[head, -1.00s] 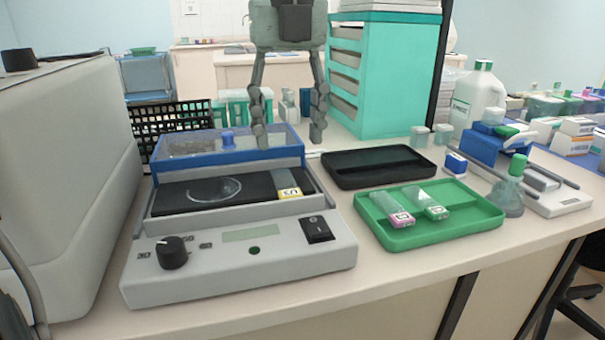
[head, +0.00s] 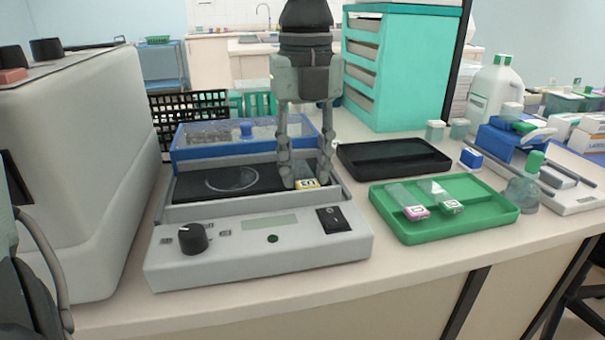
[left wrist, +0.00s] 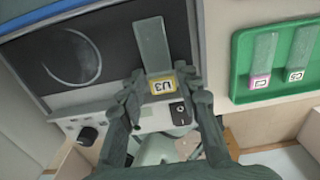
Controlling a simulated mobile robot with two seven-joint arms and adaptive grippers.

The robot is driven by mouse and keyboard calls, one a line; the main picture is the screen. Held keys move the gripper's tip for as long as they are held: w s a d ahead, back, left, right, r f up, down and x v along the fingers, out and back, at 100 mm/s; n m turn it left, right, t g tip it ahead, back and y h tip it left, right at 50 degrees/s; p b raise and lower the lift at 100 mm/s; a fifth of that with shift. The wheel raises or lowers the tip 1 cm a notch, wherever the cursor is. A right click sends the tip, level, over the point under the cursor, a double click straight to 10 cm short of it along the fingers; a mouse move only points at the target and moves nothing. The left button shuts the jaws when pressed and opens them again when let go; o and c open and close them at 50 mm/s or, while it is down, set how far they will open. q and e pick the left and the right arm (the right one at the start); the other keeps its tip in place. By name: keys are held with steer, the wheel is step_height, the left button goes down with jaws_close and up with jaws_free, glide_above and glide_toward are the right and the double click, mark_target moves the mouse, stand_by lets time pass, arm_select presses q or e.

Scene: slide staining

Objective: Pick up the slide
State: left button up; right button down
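A glass slide with a yellow label (head: 307,184) lies at the right end of the black plate of the grey device. In the left wrist view the clear slide (left wrist: 153,45) extends away from my gripper, with its yellow label (left wrist: 161,86) nearest. My left gripper (head: 306,181) points down over the label end, one finger on each side. In the left wrist view its fingertips (left wrist: 160,84) flank the label with small gaps, so it looks partly open. Contact with the slide cannot be made out clearly. My right gripper is not in view.
The grey device (head: 255,250) has a knob and a switch in front and a blue-framed lid (head: 195,153) behind. A green tray (head: 480,218) with two slides and an empty black tray (head: 390,170) stand to the right. A squat bottle (head: 524,190) stands beyond.

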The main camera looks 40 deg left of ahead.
arm_select(q)
jaws_close()
steer(key=shift+r, duration=0.1)
